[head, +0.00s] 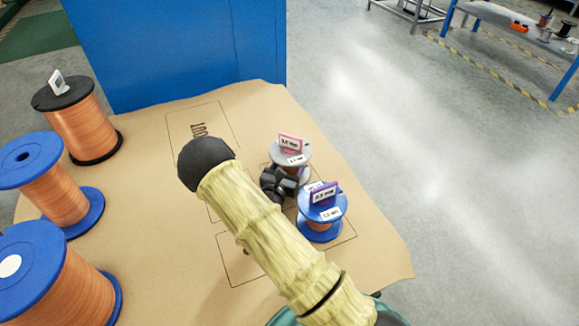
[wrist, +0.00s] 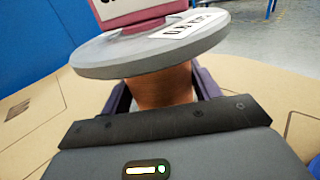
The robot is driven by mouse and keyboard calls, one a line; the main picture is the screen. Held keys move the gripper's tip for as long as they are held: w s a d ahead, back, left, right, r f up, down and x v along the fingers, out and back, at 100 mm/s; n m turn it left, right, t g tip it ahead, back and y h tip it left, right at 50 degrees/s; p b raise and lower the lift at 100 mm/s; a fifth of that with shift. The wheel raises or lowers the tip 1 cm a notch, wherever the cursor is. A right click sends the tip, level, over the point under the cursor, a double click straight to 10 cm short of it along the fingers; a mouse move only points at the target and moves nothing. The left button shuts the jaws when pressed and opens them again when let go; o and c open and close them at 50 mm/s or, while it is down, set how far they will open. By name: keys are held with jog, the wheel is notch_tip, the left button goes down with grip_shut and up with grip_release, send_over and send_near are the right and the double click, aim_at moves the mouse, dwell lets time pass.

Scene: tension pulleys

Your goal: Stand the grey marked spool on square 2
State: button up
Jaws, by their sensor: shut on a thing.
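The grey spool (head: 291,160) has a grey top flange, a pink marker and a white label, and looks upright. It fills the top of the wrist view (wrist: 150,52), where its copper winding (wrist: 163,88) sits between my fingers. My gripper (head: 283,183) is shut on this winding, below the flange. I cannot tell whether the spool's base touches the board. The outlined squares on the brown board (head: 150,215) are partly hidden by my arm. I cannot read which is square 2.
A blue spool (head: 320,214) with a purple marker stands close to the grey spool, on the near side. Several large copper spools (head: 82,122) stand along the left. A blue cabinet (head: 170,50) is behind the board. Open board lies at the back left.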

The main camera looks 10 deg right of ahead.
jog(key=o, duration=1.4)
jog(key=shift+f, duration=0.1)
jog(key=shift+r, duration=0.2)
jog(key=shift+s+a+p, duration=0.25)
jog(key=shift+s+p, duration=0.05)
jog(key=shift+s, duration=0.05)
jog(key=p+v, duration=0.4)
jog(key=v, duration=0.6)
jog(key=shift+s, duration=0.1)
jog(key=shift+s+a, duration=0.35)
jog(key=shift+s, duration=0.1)
jog(key=shift+f, duration=0.1)
